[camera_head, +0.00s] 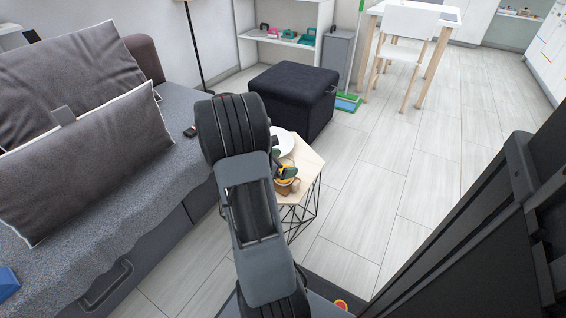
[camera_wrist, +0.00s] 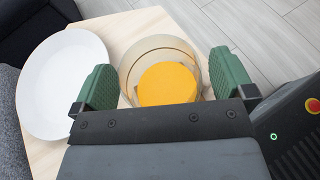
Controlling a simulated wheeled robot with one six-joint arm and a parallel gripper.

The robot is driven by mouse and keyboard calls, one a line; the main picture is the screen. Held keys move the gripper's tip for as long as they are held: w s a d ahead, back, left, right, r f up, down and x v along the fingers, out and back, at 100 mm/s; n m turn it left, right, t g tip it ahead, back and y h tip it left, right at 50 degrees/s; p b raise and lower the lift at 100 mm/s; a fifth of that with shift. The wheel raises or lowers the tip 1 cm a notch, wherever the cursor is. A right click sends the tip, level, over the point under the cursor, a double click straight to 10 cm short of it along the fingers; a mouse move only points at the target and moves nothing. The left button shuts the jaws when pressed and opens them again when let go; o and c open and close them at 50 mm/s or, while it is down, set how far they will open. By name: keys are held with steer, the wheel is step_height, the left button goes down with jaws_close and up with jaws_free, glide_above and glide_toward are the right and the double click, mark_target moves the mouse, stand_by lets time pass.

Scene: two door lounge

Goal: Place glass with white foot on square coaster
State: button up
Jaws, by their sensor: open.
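A clear, faintly amber glass (camera_wrist: 133,64) stands on the small wooden side table in the wrist view. No white foot is visible. My gripper (camera_wrist: 162,66) is open, its two green fingers on either side of the glass, with no clear contact. In the head view my arm hides most of the gripper (camera_head: 280,158), and a tan-brown item (camera_head: 287,187) shows beside it, too small to identify. I cannot make out a square coaster in either view.
A white plate (camera_wrist: 62,88) lies left of the glass on the side table (camera_head: 309,161), and also shows in the head view (camera_head: 284,142). A grey sofa (camera_head: 150,190) is at left, a black ottoman (camera_head: 295,90) behind.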

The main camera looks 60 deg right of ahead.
steer(key=shift+r+p, duration=0.3)
steer(key=shift+r, duration=0.05)
steer(key=w+a+r+n+t+y+p, duration=0.1)
steer(key=w+a+r+n+t+y, duration=0.1)
steer(key=w+a+r+n+t, duration=0.45)
steer(key=w+a+r+n+t+y+p, duration=0.15)
steer(key=w+a+n+t, duration=0.25)
steer(key=w+a+n, duration=0.55)
steer(key=w+a+r+n+t+y, duration=0.35)
steer(key=w+a+n+t, duration=0.25)
steer(key=a+n, duration=0.45)
steer(key=s+a+n+g+y, duration=0.1)
steer(key=s+a+n+y, duration=0.2)
steer(key=a+n, duration=0.5)
steer(key=s+a+n+g+y, duration=0.2)
steer(key=s+a+n+y, duration=0.15)
steer(key=n, duration=0.95)
steer(key=s+n+g+h, duration=0.1)
steer(key=s+n+g, duration=0.3)
steer(key=s+n, duration=0.7)
steer(key=shift+s+f+n+g+h, duration=0.15)
steer(key=shift+f+n+g+h, duration=0.2)
steer(key=shift+n, duration=0.2)
